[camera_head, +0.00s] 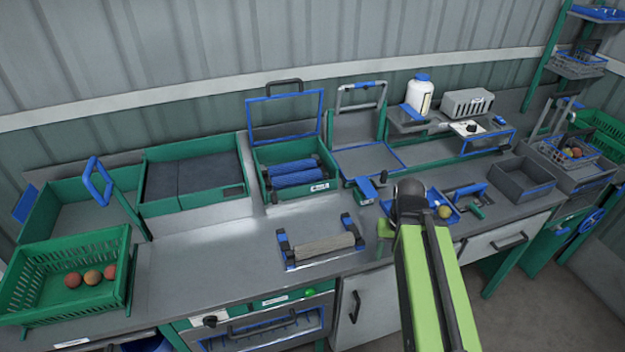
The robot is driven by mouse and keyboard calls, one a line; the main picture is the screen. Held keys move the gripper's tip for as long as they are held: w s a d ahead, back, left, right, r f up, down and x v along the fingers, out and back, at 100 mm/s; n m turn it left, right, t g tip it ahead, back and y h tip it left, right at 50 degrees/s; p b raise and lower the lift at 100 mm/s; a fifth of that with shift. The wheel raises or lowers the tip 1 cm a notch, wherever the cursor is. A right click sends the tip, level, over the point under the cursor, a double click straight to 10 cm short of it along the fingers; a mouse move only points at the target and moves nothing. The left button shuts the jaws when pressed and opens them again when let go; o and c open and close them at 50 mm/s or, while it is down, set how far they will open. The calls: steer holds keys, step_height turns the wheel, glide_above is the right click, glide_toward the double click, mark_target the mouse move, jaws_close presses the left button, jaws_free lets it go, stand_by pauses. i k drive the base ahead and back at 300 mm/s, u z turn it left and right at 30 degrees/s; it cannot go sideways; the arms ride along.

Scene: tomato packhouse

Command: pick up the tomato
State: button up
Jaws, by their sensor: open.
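A single yellowish-green round fruit, which looks like a tomato (444,212), sits on a small blue-edged tray (412,212) right of centre, just right of my arm. Several more small red and orange tomatoes (572,152) lie in a wire basket at the far right. My green arm rises from the bottom edge and ends in a dark rounded joint in front of that tray, covering part of it. No gripper fingers show.
A roller stand (322,246) stands on the bench centre, with clear bench left of it. Behind are green-walled bins (192,175) and a blue-roller box (296,172). A white bottle (419,95) stands on a raised shelf. An empty grey bin (522,180) sits at right.

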mark_target(92, 276)
steer(key=z, duration=0.25)
steer(key=k, duration=0.35)
steer(key=u, duration=1.2)
steer(key=i, duration=1)
steer(key=z, duration=0.1)
steer(key=k, duration=0.55)
steer(key=u, duration=2.55)
steer(key=k, duration=0.7)
steer(key=z, duration=0.85)
